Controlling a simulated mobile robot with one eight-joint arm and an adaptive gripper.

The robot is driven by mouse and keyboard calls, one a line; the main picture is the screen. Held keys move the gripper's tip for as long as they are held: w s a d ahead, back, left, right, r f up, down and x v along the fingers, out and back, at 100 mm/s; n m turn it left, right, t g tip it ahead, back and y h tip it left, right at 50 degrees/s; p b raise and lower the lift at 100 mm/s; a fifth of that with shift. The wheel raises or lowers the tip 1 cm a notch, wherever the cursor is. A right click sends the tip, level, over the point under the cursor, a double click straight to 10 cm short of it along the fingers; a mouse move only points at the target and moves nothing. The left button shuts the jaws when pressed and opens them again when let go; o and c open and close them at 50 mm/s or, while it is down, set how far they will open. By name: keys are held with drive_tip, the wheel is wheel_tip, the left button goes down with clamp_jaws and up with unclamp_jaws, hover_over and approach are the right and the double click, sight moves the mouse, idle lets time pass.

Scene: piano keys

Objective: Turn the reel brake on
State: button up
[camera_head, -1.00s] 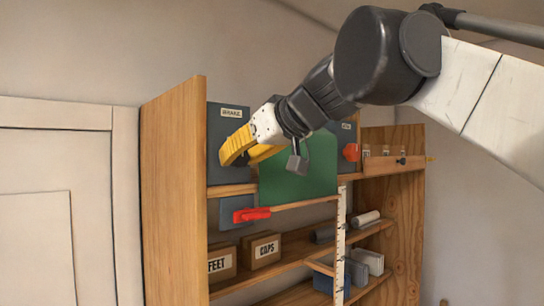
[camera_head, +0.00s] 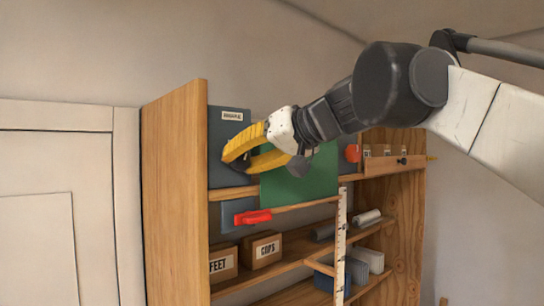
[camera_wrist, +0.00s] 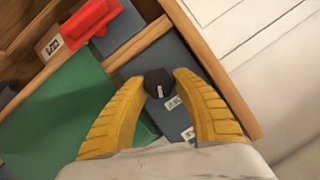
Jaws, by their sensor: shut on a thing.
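A dark grey panel (camera_head: 221,135) at the upper left of the shelf unit carries a small white label (camera_head: 236,116) that seems to read BRAKE. A dark round knob (camera_wrist: 158,83) with a short pale mark on its face sits on this panel in the wrist view. My gripper (camera_wrist: 160,80), with yellow fingers, is shut on the knob, one fingertip on each side. In the head view my gripper (camera_head: 234,160) is at the panel's lower part, and its fingers largely hide the knob.
A green board (camera_head: 310,172) stands right beside the panel. A red handle (camera_head: 252,217) sits below, and a red-orange knob (camera_head: 352,153) is farther right. Lower shelves hold FEET (camera_head: 222,264) and CAPS (camera_head: 262,249) boxes. A white door (camera_head: 55,200) is at left.

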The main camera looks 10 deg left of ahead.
drive_tip(key=m+y, duration=0.1)
drive_tip(key=m, duration=0.1)
drive_tip(key=m+g+y, duration=0.1)
drive_tip(key=m, duration=0.1)
drive_tip(key=shift+w+d+f+m, duration=0.1)
drive_tip(key=shift+w+m, duration=0.05)
drive_tip(key=shift+m, duration=0.15)
drive_tip(key=m+y+b, duration=0.1)
drive_tip(key=m, duration=0.1)
drive_tip(key=shift+m+g+y, duration=0.3)
drive_tip(key=shift+m, duration=0.1)
drive_tip(key=shift+m+y+b, duration=0.6)
drive_tip(key=shift+m+y, duration=0.1)
drive_tip(key=shift+m, duration=0.5)
drive_tip(key=o, duration=1.2)
drive_tip(key=shift+f, duration=0.1)
drive_tip(key=v, duration=1.2)
